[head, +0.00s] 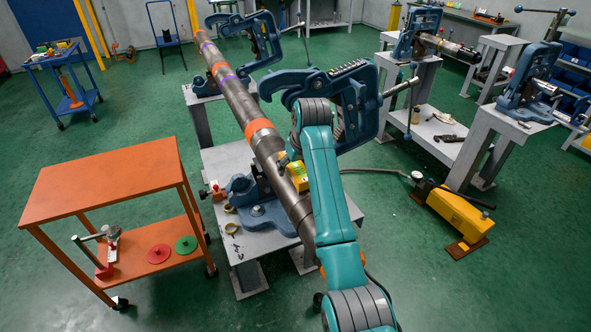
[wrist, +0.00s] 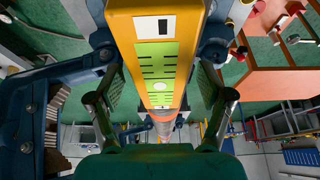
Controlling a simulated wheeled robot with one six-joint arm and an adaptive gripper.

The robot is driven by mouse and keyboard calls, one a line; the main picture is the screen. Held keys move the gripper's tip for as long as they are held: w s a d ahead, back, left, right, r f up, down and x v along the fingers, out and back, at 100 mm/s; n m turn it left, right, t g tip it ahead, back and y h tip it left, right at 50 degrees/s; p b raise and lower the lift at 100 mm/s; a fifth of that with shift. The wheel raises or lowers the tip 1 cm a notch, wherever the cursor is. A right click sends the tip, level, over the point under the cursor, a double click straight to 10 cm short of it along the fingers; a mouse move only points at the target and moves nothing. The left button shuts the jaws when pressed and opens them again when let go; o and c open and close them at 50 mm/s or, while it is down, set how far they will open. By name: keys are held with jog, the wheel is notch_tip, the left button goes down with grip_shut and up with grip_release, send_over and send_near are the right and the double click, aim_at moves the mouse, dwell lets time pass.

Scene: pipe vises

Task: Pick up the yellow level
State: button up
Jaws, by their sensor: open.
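The yellow level (head: 299,178) rests on the long grey pipe (head: 238,100), partly hidden by my arm in the head view. In the wrist view the level (wrist: 156,58) fills the upper middle, with a green panel and dark slots on its face. My gripper (wrist: 158,84) is open, with one finger on each side of the level and gaps visible. No firm contact shows. The fingers are mostly hidden behind my arm in the head view.
Blue pipe vises (head: 352,100) stand beside the pipe, close to my arm. An orange cart (head: 105,180) is at the left. A yellow pump (head: 456,213) lies on the floor at the right. Green floor is open between the cart and the vise stands.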

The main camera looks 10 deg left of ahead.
jog(key=shift+f, duration=0.25)
dwell(0.3)
grip_shut()
